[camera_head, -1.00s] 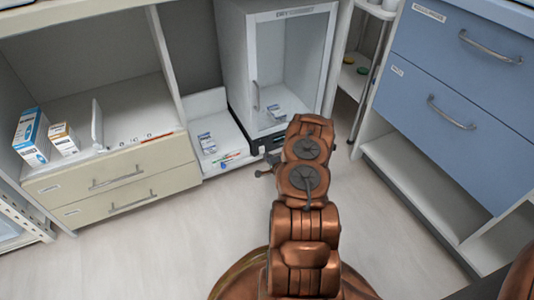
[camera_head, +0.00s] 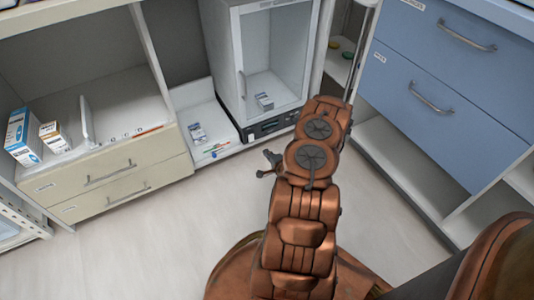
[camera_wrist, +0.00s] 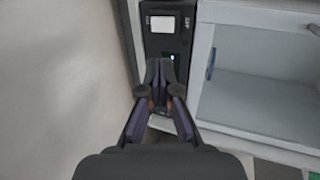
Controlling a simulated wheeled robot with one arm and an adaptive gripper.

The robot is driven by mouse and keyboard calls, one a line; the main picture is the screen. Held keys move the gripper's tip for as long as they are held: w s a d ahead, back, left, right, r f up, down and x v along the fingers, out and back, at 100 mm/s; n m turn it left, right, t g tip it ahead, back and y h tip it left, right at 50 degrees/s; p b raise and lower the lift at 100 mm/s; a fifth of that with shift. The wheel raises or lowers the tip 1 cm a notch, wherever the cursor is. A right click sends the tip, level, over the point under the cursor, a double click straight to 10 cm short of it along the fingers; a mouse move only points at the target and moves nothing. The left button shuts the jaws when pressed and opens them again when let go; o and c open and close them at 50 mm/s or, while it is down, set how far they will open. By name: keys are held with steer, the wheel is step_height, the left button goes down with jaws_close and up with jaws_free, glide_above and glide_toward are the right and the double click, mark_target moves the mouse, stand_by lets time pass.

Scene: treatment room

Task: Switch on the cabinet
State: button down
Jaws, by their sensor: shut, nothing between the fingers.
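The cabinet (camera_head: 230,70) is white with a glass door and a vertical handle, and it stands at the back centre in the head view. A black control panel (camera_head: 266,129) runs along its base. In the wrist view the panel (camera_wrist: 168,42) looks upright, with a white rectangle and a small light square on it. My gripper (camera_head: 270,165) is shut and empty, in front of and below the panel in the head view. In the wrist view its fingertips (camera_wrist: 161,68) overlap the panel's lower part and hide some of it. I cannot tell whether they touch it.
A small box (camera_head: 264,101) lies inside the cabinet. Left of it, a low shelf holds another box (camera_head: 197,133) and coloured items. Beige drawers (camera_head: 105,180) stand left, and blue drawers (camera_head: 430,95) stand right, near my arm. The floor (camera_head: 150,235) in front is clear.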

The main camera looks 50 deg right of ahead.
steer(key=shift+w, duration=0.1)
steer(key=w+a+r+n+g+y, duration=0.3)
steer(key=w+a+r+n+g, duration=0.1)
steer(key=w+a+r+n, duration=0.3)
steer(key=s+a+r+n+g, duration=0.2)
steer(key=a+r+n+g, duration=0.1)
steer(key=a+r, duration=0.3)
steer(key=s+a+r+n+g, duration=0.25)
steer(key=a+r, duration=0.25)
steer(key=r, duration=0.4)
steer(key=s+a+r+n+g, duration=0.2)
steer(key=s+a+r, duration=0.4)
steer(key=s, duration=0.4)
steer(key=s+a+r+n+g+y, duration=0.1)
steer(key=s+a+r+n+g, duration=0.2)
steer(key=s+a+r, duration=0.4)
steer(key=s+a+r+n+g, duration=0.2)
steer(key=s+a+r+n, duration=0.2)
steer(key=s, duration=1.1)
steer(key=a+r, duration=0.2)
steer(key=a, duration=0.2)
steer(key=shift+s+a+r+y, duration=0.15)
steer(key=shift+a+y, duration=0.2)
steer(key=shift+y, duration=0.05)
steer(key=shift+d+g, duration=0.1)
steer(key=shift+g, duration=0.15)
